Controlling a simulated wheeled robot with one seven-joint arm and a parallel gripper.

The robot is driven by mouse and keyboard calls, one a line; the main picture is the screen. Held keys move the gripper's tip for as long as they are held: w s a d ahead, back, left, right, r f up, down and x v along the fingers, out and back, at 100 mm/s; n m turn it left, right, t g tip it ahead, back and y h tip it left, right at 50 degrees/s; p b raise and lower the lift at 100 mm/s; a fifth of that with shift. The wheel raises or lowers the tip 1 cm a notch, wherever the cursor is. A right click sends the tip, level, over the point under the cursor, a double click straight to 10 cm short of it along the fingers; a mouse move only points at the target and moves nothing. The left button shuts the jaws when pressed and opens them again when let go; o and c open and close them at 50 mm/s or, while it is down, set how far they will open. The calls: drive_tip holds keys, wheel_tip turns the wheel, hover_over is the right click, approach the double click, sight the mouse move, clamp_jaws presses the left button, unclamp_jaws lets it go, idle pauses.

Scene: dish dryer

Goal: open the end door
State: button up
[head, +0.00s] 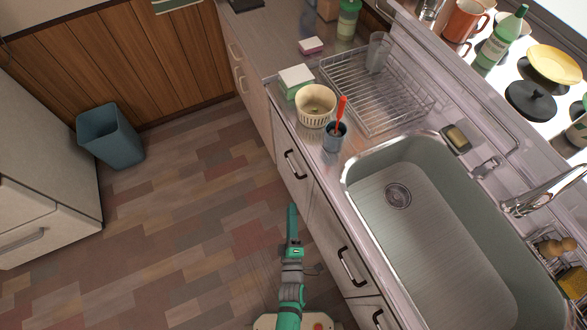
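A row of pale cabinet fronts runs under the counter, facing the floor. The front nearest the far end of the sink unit (287,173) has a dark bar handle (295,164) and looks shut. Another front (329,241) with a dark handle (348,266) is nearer to me, also shut. Which one is the end door is not marked. My green and grey arm reaches up from the bottom of the head view. My gripper (293,212) seems to be at its far end, over the floor and short of the far handle. Its fingers are too small to tell apart.
The counter above carries a sink (430,225), a wire dish rack (365,85), a cream bowl (315,103) and a cup with a red-handled brush (335,138). The floor left of my arm is clear. A blue bin (112,138) stands farther left.

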sight(294, 169)
drive_tip(key=w+n, duration=0.1)
drive_tip(key=w, duration=0.5)
drive_tip(key=w+f+n, duration=0.1)
drive_tip(key=w+n, duration=0.1)
drive_tip(key=w, duration=0.4)
drive_tip(key=w+d+n, duration=0.1)
drive_tip(key=w, duration=0.5)
drive_tip(key=shift+f+n+y, duration=0.3)
drive_tip(key=shift+f, duration=0.1)
clamp_jaws()
